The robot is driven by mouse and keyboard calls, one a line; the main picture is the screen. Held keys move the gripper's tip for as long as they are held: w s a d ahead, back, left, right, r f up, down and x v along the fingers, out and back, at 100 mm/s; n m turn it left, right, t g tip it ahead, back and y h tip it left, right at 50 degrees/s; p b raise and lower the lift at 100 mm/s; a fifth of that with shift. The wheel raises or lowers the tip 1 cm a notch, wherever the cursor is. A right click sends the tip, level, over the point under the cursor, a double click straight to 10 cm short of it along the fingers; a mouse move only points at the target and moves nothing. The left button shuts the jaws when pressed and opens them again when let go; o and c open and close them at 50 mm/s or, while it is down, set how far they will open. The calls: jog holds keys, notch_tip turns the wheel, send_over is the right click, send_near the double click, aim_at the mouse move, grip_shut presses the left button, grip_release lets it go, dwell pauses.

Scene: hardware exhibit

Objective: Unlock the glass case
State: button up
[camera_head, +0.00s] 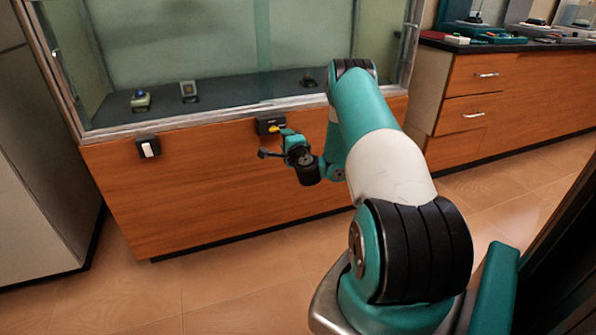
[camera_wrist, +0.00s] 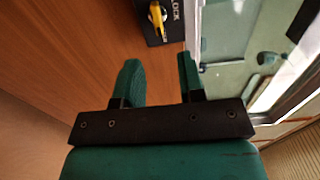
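The glass case (camera_head: 107,128) has a metal-framed glass top on a wooden base. A black lock plate (camera_head: 264,122) with a yellow knob or key (camera_head: 274,128) is on the front of the base, just below the glass. In the wrist view the lock plate (camera_wrist: 152,30) reads "LOCK", and its yellow part (camera_wrist: 158,20) shows clearly. My gripper (camera_head: 273,143) is just in front of and below the lock in the head view. In the wrist view my gripper (camera_wrist: 160,68) has its two green fingers apart with nothing between them. The yellow part lies beyond the fingertips, with a visible gap.
A black plate with a white switch (camera_head: 148,148) is on the case front to the left. Small exhibits (camera_head: 189,91) stand inside. A wooden drawer counter (camera_head: 470,100) is at right, a grey cabinet (camera_head: 40,180) at left. Tiled floor (camera_head: 230,275) is clear before the case.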

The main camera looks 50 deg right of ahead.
jog(key=b+v, duration=1)
jog(key=b, duration=0.7)
jog(key=shift+s+b, duration=0.2)
jog(key=shift+b, duration=0.1)
jog(key=shift+a, duration=0.15)
